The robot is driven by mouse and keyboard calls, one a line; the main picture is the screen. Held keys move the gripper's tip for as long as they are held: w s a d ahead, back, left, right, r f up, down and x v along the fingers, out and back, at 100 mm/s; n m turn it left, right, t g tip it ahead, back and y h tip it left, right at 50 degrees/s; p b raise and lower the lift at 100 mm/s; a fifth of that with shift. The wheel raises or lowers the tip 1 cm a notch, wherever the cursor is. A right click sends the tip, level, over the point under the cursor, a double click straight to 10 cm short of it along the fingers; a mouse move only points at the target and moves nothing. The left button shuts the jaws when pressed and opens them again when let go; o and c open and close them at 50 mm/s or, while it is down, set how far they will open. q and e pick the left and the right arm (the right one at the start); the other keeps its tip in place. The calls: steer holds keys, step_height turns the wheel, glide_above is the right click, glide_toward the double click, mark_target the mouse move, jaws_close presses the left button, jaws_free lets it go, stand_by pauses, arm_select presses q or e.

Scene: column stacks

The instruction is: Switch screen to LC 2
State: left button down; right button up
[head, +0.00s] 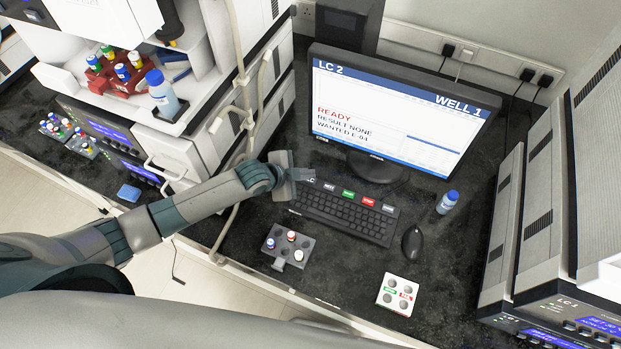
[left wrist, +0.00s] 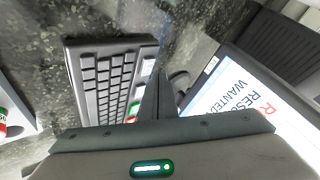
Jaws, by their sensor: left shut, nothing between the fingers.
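The monitor (head: 390,115) stands at the back of the bench. Its screen reads "LC 2" at top left, "WELL 1" at top right, then "READY", "RESULT NONE" and "WANTED E-04". The black keyboard (head: 345,212) lies in front, with a row of labelled keys along its far edge: an LC key (head: 310,181), a NEXT key (head: 329,187), a green key, a red key and a grey key. My left gripper (head: 312,174) is shut and empty, right at the LC key; contact cannot be told. The left wrist view shows its fingers (left wrist: 158,85) beside the keyboard (left wrist: 100,80) and part of the screen (left wrist: 230,95).
A black mouse (head: 412,242) and a blue-capped bottle (head: 447,202) stand right of the keyboard. A vial rack (head: 287,247) and a white button pad (head: 397,294) lie in front. Instruments flank the bench on both sides.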

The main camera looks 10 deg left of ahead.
mark_target(307, 184)
arm_select(q)
steer(key=shift+r, duration=0.1)
step_height(307, 184, up, 2)
steer(key=shift+r+p, duration=0.25)
steer(key=shift+p, duration=0.95)
steer(key=shift+r+p, duration=0.3)
steer(key=shift+r, duration=0.85)
steer(key=shift+s, duration=0.1)
